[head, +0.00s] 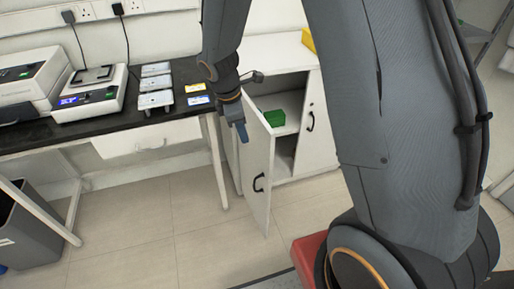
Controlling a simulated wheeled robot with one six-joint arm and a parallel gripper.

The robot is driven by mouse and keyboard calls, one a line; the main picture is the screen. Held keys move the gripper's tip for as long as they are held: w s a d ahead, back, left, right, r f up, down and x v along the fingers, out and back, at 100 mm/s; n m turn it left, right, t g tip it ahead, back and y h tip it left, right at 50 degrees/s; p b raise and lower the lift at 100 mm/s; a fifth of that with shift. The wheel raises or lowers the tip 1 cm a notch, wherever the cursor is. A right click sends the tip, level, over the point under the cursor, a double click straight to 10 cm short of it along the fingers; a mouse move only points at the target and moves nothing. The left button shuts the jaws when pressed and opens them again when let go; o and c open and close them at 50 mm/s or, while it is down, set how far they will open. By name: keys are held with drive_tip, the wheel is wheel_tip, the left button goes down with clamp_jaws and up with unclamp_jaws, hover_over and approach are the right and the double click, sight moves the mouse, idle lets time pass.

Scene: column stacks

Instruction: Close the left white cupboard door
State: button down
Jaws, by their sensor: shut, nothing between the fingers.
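The white cupboard (283,45) stands right of the black bench. Its left door (256,187) hangs open, swung out toward the front, with a dark handle (258,183) on it. The right door (318,130) is shut and has its own dark handle. Shelves show inside, with a green object (274,118) on one. My gripper (242,132) points down beside the upper edge of the open left door, on its left side. It is shut and empty. I cannot tell whether it touches the door. My arm hides part of the cupboard's right side.
The black bench (150,125) carries lab instruments, several small grey devices and cards; its leg (217,165) is close left of the door. A grey bin (33,233) stands lower left. Something yellow (308,40) sits on the cupboard. The tiled floor (140,235) in front is clear.

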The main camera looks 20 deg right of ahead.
sight(258, 150)
drive_tip(key=shift+w+d+f+n+p, duration=0.45)
drive_tip(key=shift+d+f, duration=0.45)
drive_tip(key=shift+f, duration=1.05)
drive_tip(key=shift+w+d+f+n+p, duration=0.45)
drive_tip(key=shift+d+f, duration=0.4)
drive_tip(key=shift+f, duration=1.05)
drive_tip(key=shift+w+d+f+n+p, duration=0.45)
drive_tip(key=shift+d+f, duration=0.45)
drive_tip(key=shift+f, duration=1.05)
drive_tip(key=shift+d, duration=0.1)
